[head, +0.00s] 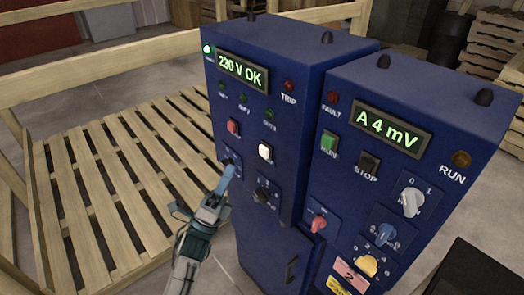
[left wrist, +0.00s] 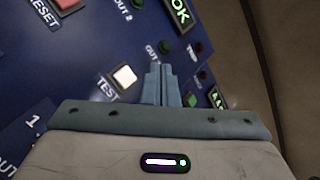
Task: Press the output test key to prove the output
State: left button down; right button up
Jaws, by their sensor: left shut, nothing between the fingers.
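The white test key (head: 265,152) sits on the left blue cabinet, right of a red key (head: 233,127). In the left wrist view the white key (left wrist: 125,77) has the word TEST beside it and lies just left of my fingertips. My left gripper (head: 229,170) is shut and empty, its tips overlapping the lower left selector in the head view. In the left wrist view its fingers (left wrist: 161,82) point towards the panel; I cannot tell the exact gap. The display (head: 242,72) reads "230 V OK". The output lamps (head: 244,98) look dark green. My right gripper is not in view.
A dark selector (head: 263,193) stands below the white key. The right blue cabinet (head: 440,172) stands close by, with a display (head: 391,126) reading "A 4 mV", push buttons and several knobs. A wooden slatted pallet (head: 110,170) lies at left.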

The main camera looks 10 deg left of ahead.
aim_at(264, 151)
pick_arm(q)
jog(key=w+d, duration=0.4)
jog(key=w, duration=0.1)
jog(key=shift+w+d, duration=0.15)
jog(key=shift+w, duration=0.1)
dwell(0.3)
dwell(1.2)
jog(key=shift+w+b, duration=0.1)
jog(key=shift+b, duration=0.2)
jog(key=shift+w+d, duration=0.2)
jog(key=shift+d, duration=0.05)
dwell(0.5)
